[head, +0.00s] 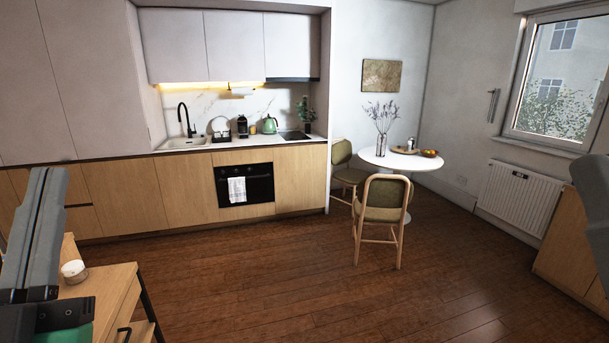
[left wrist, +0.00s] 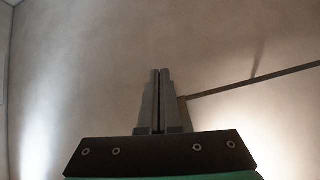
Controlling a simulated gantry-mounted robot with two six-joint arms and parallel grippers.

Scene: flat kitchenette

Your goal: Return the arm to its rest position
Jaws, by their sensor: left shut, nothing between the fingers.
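My left gripper (head: 48,175) stands at the left edge of the head view, fingers pointing up, beside a wooden desk. In the left wrist view its two grey fingers (left wrist: 160,74) are together, with nothing between them. Behind them is a blurred plain beige surface. A grey part of my right arm (head: 592,190) cuts into the right edge of the head view. Whether its jaws are open or shut does not show.
The wooden desk (head: 98,298) with a small white round object (head: 74,270) is at lower left. A thin dark bar (left wrist: 250,81) crosses the wrist view. A chair (head: 382,205) and round white table (head: 418,162) stand farther off. The middle floor (head: 260,280) is clear.

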